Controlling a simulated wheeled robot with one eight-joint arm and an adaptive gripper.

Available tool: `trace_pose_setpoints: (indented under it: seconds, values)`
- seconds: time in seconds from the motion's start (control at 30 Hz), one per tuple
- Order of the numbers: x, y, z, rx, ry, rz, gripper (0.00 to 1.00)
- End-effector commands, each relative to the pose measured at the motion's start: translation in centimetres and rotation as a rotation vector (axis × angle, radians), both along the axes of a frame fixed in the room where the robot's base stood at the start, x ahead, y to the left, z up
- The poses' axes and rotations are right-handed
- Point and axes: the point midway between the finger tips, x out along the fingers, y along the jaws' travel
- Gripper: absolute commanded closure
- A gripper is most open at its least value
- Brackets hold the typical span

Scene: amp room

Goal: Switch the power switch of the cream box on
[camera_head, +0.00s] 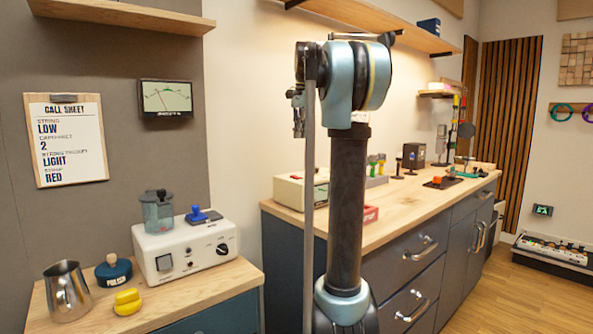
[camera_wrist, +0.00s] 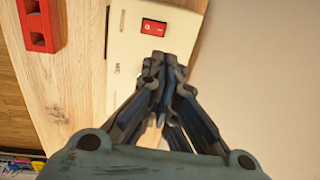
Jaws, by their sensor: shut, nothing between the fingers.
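The cream box (camera_head: 289,191) stands on the wooden counter, partly hidden behind my arm in the head view. In the wrist view the cream box (camera_wrist: 122,45) shows from above, with a red rocker switch (camera_wrist: 154,26) on it. I cannot tell the switch's position. My gripper (camera_wrist: 163,62) is shut and empty. Its fingertips appear just below the switch in the wrist view and cover part of the box. In the head view my gripper (camera_head: 298,130) hangs above the box, apart from it.
A red block with holes (camera_wrist: 39,25) lies beside the box; it also shows in the head view (camera_head: 371,214). Small tools and a dark box (camera_head: 414,155) stand farther along the counter. A white box (camera_head: 185,249) with a knob sits on the left counter. A shelf (camera_head: 385,22) hangs above.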

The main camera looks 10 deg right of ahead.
Motion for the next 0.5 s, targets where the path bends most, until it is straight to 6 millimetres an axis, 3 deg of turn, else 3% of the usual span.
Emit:
trace_pose_setpoints:
  seconds: [0.27,0.5]
  values:
    - [0.1,0.2,-1.1,0.000,0.000,0.002,1.00]
    - [0.5,0.4,-4.8,0.000,0.000,0.003,1.00]
